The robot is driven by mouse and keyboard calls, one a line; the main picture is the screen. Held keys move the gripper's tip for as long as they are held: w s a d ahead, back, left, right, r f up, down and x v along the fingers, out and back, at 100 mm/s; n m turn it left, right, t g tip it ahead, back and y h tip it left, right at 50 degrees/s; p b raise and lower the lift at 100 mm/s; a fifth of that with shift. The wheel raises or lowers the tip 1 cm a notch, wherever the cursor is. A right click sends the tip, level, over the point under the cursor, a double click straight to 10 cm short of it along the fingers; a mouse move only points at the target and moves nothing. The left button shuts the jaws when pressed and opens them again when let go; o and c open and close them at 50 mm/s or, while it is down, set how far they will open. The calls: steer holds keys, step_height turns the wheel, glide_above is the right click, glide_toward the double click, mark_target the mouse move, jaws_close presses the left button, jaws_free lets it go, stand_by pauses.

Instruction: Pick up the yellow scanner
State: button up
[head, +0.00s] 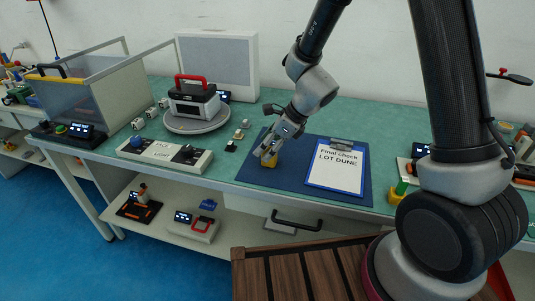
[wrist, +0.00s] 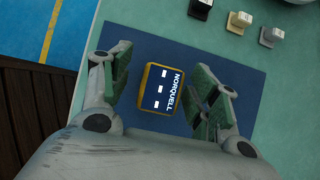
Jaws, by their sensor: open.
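The yellow scanner (wrist: 159,89) lies on a dark blue mat (wrist: 215,60). In the wrist view it shows a yellow rim and a dark face with the word NORQUELL. My gripper (wrist: 160,92) is open, with one finger on each side of the scanner and gaps between them and it. In the head view my gripper (head: 266,155) points down over the scanner (head: 270,163), which is partly hidden behind the fingers. I cannot tell the exact height of the fingertips above the mat.
A clipboard (head: 337,168) reading "Final check LOT DUNE" lies to the right on the mat. Small blocks (head: 239,134) and a red-handled device (head: 194,100) on a round plate stand to the left. A white fixture box (head: 164,155) lies near the table's front edge.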

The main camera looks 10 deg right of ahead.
steer(key=shift+x, duration=1.5)
steer(key=shift+w+d, duration=0.1)
steer(key=c, duration=1.2)
steer(key=shift+r, duration=0.1)
